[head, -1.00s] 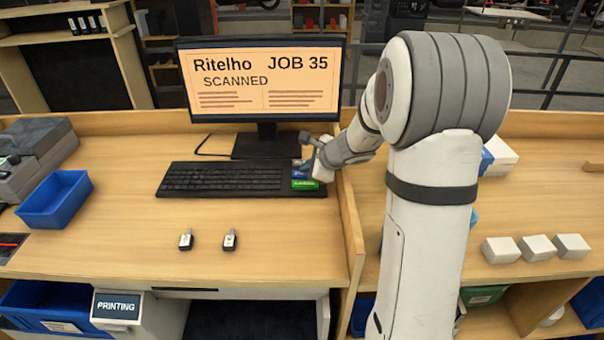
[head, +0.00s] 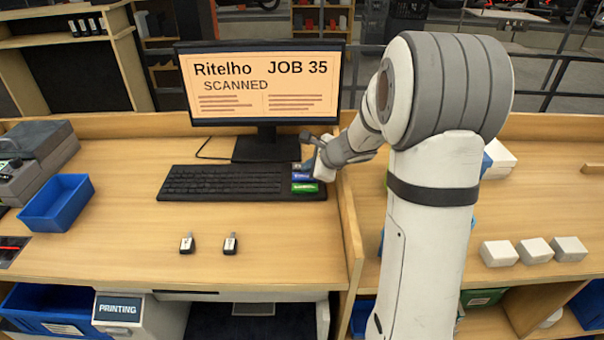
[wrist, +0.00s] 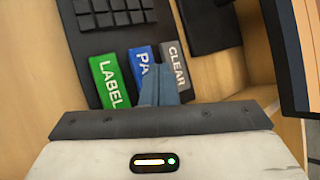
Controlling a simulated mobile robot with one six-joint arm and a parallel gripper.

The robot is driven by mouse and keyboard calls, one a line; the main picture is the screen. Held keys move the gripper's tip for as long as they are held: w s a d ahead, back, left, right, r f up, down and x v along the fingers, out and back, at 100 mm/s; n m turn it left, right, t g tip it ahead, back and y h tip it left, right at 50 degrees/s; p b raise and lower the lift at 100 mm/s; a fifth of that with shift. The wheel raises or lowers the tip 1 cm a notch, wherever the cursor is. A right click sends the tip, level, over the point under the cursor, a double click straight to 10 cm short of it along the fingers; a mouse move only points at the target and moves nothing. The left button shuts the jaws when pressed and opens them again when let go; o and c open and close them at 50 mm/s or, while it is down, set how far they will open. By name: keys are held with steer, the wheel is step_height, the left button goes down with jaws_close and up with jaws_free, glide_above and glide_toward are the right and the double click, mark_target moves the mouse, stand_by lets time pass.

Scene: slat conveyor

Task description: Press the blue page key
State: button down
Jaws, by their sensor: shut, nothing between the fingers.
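The blue page key (wrist: 143,62) shows "PA" in the wrist view; my fingers cover the rest of its label. In the head view it is a small blue strip (head: 303,176) at the right end of the black keyboard (head: 232,181). My gripper (wrist: 158,90) is shut and empty, with its fingertips over the near part of the blue key and by the grey CLEAR key (wrist: 173,58). I cannot tell whether they touch the blue key. The green LABEL key (wrist: 110,82) lies on its other side. The monitor (head: 262,84) reads "Ritelho JOB 35 SCANNED".
A wooden divider (head: 350,220) stands just right of the keyboard. Two small dark-and-white items (head: 187,243) lie on the desk in front. A blue bin (head: 57,203) is at left. A "PRINTING" display (head: 117,307) is below the desk. The desk's middle front is mostly clear.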

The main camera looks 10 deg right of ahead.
step_height(320, 180, up, 5)
steer(key=p, duration=0.4)
steer(key=shift+r, duration=0.15)
stand_by(0.8)
steer(key=s+a+r+n+g, duration=0.25)
steer(key=s+n, duration=0.35)
steer(key=s, duration=0.3)
steer(key=s+a+r+n+g, duration=0.1)
steer(key=s+a+r+n, duration=0.25)
steer(key=s+n, duration=0.35)
steer(key=s+d+n+h, duration=0.2)
steer(key=s+n, duration=0.2)
steer(key=s, duration=0.4)
steer(key=s+d+n+g+h, duration=0.1)
steer(key=s+n, duration=0.3)
steer(key=s, duration=0.4)
steer(key=shift+d+r+h, duration=0.25)
steer(key=shift+d+h, duration=0.5)
steer(key=shift+h, duration=0.05)
